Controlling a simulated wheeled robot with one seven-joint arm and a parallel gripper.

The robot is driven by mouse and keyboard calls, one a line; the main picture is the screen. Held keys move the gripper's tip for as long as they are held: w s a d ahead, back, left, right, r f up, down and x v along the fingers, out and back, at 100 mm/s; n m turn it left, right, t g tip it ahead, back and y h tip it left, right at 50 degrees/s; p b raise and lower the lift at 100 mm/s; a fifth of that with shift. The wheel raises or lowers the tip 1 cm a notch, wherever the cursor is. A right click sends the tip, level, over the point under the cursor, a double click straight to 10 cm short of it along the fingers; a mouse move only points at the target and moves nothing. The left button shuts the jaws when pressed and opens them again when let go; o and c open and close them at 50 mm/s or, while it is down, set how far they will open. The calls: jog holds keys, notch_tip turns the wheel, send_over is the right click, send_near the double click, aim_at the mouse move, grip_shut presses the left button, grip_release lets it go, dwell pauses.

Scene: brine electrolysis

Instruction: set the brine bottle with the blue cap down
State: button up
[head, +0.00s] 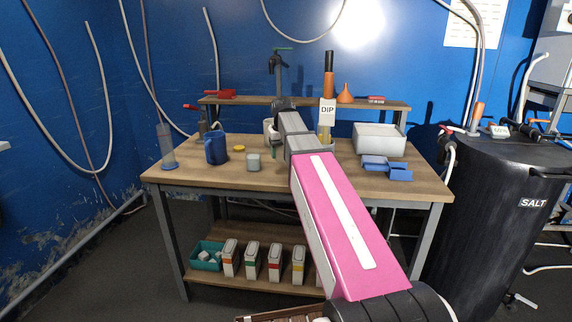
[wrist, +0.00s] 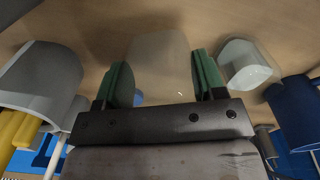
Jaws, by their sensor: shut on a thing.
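My gripper (wrist: 160,78) has green fingers and is shut on a pale, see-through bottle (wrist: 162,62) in the wrist view. A small patch of blue shows low between the fingers, perhaps its cap. The bottle is over the wooden tabletop (wrist: 100,22); I cannot tell whether its base touches the wood. In the head view my arm hides most of the gripper and the bottle, above the middle of the table (head: 215,178).
A clear beaker (wrist: 245,62) and a blue jug (wrist: 298,108) stand to the right in the wrist view, a grey-white container (wrist: 40,75) to the left. A raised shelf runs behind.

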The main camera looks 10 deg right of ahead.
aim_at(286, 171)
jog(key=shift+w+d+f, duration=0.15)
jog(key=shift+d+f, duration=0.5)
jog(key=shift+d, duration=0.1)
jog(key=shift+f, duration=1.8)
jog(key=shift+f, duration=0.1)
jog(key=o, duration=1.1)
jog(key=shift+c, duration=0.2)
notch_tip(286, 171, up, 12)
